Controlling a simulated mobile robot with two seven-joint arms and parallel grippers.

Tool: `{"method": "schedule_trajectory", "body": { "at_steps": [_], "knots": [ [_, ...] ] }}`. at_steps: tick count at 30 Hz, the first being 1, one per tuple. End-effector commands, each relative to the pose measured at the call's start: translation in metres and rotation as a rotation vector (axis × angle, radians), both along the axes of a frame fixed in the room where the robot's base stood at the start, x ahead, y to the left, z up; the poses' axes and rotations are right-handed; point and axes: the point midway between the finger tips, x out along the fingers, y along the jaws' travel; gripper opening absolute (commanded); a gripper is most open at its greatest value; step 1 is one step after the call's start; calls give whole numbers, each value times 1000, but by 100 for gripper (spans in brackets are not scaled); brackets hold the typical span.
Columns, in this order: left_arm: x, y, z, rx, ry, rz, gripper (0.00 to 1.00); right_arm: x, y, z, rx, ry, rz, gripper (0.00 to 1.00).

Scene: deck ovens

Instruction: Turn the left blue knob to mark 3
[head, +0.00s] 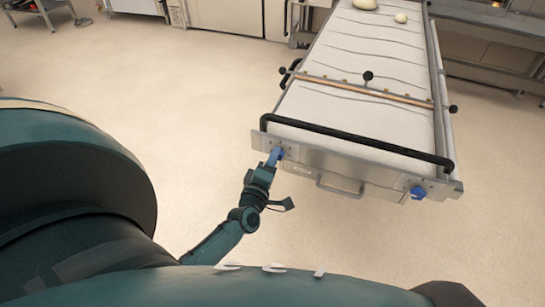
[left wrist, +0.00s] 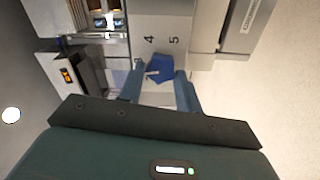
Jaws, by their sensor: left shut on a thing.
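The left blue knob (head: 277,152) is on the left end of the metal front panel of a long cloth-topped loader. In the left wrist view the knob (left wrist: 163,67) has a white pointer line, and the printed marks 4 and 5 show above it. My left gripper (head: 272,161) reaches up to the knob from below. Its two fingers (left wrist: 159,88) are shut on the knob, one on each side. Mark 3 is not readable in either view. My right gripper is not in view.
A right blue knob (head: 417,192) is at the panel's other end. A black bar (head: 355,138) crosses above the panel, and a metal handle (head: 340,187) sits below. Pale dough pieces (head: 365,4) lie on the far cloth. The floor (head: 190,110) to the left is clear.

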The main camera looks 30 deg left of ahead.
Motion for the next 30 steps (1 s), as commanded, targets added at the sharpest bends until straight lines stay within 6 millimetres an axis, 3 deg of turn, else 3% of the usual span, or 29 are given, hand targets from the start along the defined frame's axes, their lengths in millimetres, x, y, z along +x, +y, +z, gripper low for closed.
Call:
{"method": "schedule_trajectory", "body": {
  "at_steps": [9, 24, 25, 30],
  "knots": [
    [0, 0, 1, 103, 25, 0, 11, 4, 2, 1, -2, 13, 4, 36],
    [0, 0, 0, 119, 28, 1, 11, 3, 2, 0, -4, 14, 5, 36],
    [0, 0, 0, 119, 28, 1, 36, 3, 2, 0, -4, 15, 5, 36],
    [0, 0, 1, 118, 28, 1, 50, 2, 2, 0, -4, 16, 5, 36]
  ]
}}
